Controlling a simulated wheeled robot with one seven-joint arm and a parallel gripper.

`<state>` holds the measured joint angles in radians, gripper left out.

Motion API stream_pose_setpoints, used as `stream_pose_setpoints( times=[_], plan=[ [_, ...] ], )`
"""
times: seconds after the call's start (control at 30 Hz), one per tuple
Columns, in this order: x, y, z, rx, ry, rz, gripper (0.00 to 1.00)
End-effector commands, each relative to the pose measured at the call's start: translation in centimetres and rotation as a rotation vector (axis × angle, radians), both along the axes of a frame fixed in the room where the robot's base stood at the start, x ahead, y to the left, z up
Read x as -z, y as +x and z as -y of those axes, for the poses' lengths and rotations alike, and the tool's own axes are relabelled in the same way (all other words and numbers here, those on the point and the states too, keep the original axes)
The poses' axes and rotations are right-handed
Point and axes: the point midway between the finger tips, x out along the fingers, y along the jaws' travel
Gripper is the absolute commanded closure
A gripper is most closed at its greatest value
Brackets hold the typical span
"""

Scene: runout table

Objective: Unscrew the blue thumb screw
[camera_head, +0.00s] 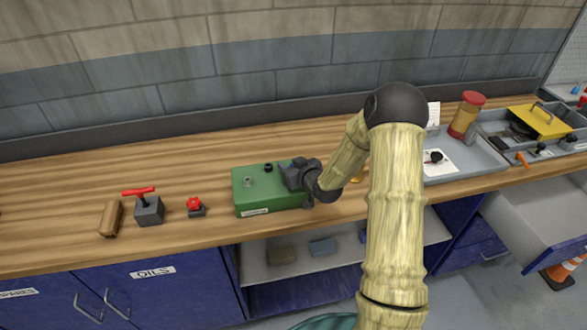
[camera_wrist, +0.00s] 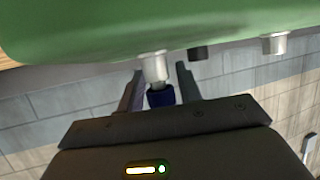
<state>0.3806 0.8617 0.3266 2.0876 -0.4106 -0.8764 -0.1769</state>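The green box (camera_head: 250,199) sits on the wooden bench, and its green face (camera_wrist: 90,30) fills the top of the wrist view. The blue thumb screw (camera_wrist: 160,97) sits at the end of a pale metal post (camera_wrist: 155,66) on that box. My gripper (camera_wrist: 160,72) has one finger on each side of the screw, with a narrow gap showing between the screw and the fingers. It looks open. In the head view my gripper (camera_head: 288,176) is over the right part of the box and hides the screw.
A black knob (camera_head: 268,167) and a bare metal post (camera_head: 248,181) stand on the box, close to my gripper. A red knob (camera_head: 195,206) and a red-handled clamp (camera_head: 149,210) are to the left. A grey tray (camera_head: 465,160) is to the right. Bench behind the box is clear.

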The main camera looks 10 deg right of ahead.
Motion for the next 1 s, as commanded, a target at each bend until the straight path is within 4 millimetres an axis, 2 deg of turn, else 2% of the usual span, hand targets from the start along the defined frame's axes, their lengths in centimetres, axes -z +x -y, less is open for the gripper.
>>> stream_pose_setpoints(
  times=[0.03, 0.17, 0.57, 0.77, 1.0],
  plan=[
    [0.0, 0.0, -0.1, -0.001, 0.000, 0.000, 0.75],
    [0.0, 0.0, 0.1, 0.002, 0.000, 0.000, 0.99],
    [-0.5, 0.0, 0.4, 0.005, -0.002, -0.001, 0.99],
    [-2.9, 0.0, 0.2, 0.003, -0.003, 0.003, 0.99],
    [-7.2, 0.0, 0.2, 0.002, -0.003, 0.005, 0.99]
  ],
)
